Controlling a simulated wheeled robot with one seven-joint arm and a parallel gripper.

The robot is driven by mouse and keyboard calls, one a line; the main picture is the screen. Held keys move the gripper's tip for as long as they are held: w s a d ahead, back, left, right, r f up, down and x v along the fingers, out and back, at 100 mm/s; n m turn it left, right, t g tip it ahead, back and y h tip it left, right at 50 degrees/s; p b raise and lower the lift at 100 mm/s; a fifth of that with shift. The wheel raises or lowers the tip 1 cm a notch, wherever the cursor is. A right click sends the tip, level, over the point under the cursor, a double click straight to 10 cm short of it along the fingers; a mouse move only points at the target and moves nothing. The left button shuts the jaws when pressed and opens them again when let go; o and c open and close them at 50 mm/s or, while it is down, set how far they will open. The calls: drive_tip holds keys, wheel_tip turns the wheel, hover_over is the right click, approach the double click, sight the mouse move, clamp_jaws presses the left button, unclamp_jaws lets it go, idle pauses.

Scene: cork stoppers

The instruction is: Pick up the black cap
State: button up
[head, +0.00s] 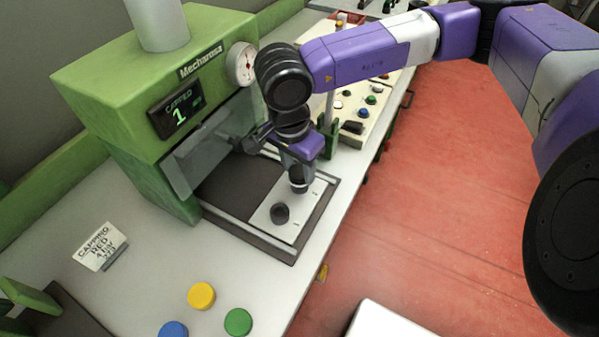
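A small dark round piece that looks like the black cap (280,213) sits on a light plate (283,232) at the front of the green machine's bed. My gripper (298,187) points down over the same plate, just behind and to the right of the dark piece. It looks apart from the piece. The fingers are small and dark in this view, so I cannot tell whether they are open or shut, or whether anything is between them.
The green machine (138,70) with its clear guard (212,148) stands left of my arm. A yellow disc (201,296), a green disc (238,322) and a blue disc (173,329) lie in front. A label card (99,246) stands left. A button panel (372,98) is behind.

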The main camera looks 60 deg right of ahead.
sight(299, 171)
clamp_jaws()
drive_tip(key=shift+r, duration=0.1)
wheel_tip(299, 171, up, 20)
drive_tip(key=b, duration=0.1)
idle(0.6)
